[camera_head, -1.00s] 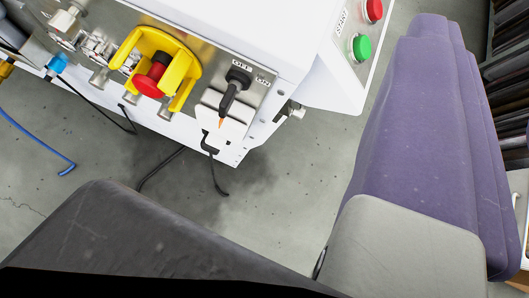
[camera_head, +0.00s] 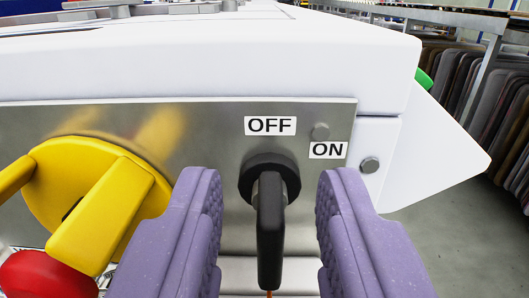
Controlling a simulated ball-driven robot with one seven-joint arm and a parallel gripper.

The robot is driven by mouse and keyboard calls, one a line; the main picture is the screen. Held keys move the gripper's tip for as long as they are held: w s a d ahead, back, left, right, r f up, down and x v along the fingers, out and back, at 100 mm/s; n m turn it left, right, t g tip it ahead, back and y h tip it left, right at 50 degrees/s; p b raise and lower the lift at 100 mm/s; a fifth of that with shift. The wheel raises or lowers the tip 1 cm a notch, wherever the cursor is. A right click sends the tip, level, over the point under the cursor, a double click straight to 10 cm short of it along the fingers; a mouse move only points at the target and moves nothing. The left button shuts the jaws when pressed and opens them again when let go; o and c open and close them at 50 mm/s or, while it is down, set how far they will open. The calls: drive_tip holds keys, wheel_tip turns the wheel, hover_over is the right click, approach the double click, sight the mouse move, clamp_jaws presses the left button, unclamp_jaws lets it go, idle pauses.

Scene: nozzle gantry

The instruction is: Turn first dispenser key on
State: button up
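The dispenser key (camera_head: 270,230) is a black rotary handle on a round black base, set in a metal panel. Its handle hangs straight down, below the OFF label (camera_head: 270,125). The ON label (camera_head: 328,150) sits to the upper right of the key. My gripper (camera_head: 270,240) has two purple padded fingers. They are open, one on each side of the key, with a visible gap on both sides. The lower end of the handle is near the bottom of the view.
A yellow guard (camera_head: 110,215) sticks out close to the left finger, with a red button (camera_head: 45,275) at the lower left. A white housing (camera_head: 200,65) spans above the panel. A green button (camera_head: 423,80) shows at the right. Open floor lies to the right.

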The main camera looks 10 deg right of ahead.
drive_tip(key=shift+w+d, duration=0.1)
drive_tip(key=shift+w, duration=0.2)
drive_tip(key=shift+c, duration=0.4)
clamp_jaws()
